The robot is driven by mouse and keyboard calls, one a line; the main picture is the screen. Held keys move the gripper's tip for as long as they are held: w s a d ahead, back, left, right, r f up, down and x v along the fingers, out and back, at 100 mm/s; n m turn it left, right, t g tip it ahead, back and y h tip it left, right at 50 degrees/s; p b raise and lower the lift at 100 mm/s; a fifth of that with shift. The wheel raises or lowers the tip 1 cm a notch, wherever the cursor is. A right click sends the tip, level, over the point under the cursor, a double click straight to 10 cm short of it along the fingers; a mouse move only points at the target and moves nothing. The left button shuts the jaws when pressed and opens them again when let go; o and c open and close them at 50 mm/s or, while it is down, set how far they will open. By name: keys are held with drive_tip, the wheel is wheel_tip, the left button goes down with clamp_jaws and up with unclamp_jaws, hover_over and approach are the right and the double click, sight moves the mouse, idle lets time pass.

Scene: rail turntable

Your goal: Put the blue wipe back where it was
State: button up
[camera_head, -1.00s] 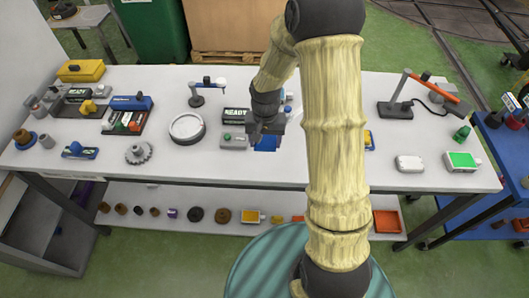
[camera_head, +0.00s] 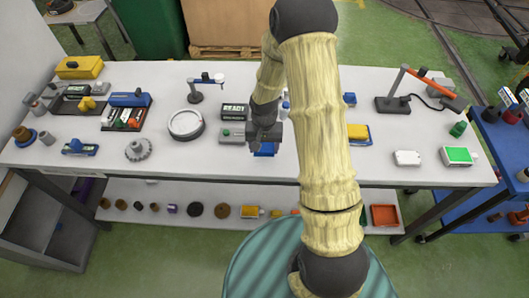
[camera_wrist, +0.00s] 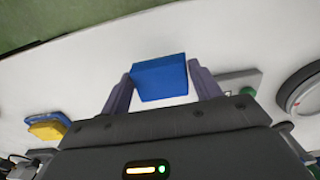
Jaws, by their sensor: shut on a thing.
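The blue wipe (camera_wrist: 160,77) is a flat blue block between the two fingers of my gripper (camera_wrist: 160,84) in the wrist view. My gripper is shut on it. In the head view, my gripper (camera_head: 264,143) is over the middle of the white table, and the wipe (camera_head: 265,149) shows just below it, partly hidden. I cannot tell whether the wipe touches the table. A blue tray with a yellow block (camera_head: 357,132) lies to the right, beside my arm; it also shows at the left of the wrist view (camera_wrist: 47,128).
A grey box with a green button (camera_head: 231,133) and a black READY sign (camera_head: 234,111) stand just left of my gripper. A round white dish (camera_head: 186,124) is farther left. A white box (camera_head: 407,158) lies right. The table's front strip is mostly clear.

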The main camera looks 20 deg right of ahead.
sight(264, 154)
wheel_tip(264, 154, down, 3)
drive_tip(key=shift+f+p, duration=0.15)
drive_tip(key=shift+p, duration=0.3)
drive_tip(key=shift+w+f, duration=0.15)
drive_tip(key=shift+f, duration=0.25)
drive_tip(key=shift+d+f, duration=0.1)
drive_tip(key=shift+d, duration=0.05)
drive_tip(key=o, duration=0.9)
drive_tip(key=shift+a, duration=0.25)
drive_tip(key=shift+s, duration=0.2)
drive_tip(key=shift+d, duration=0.1)
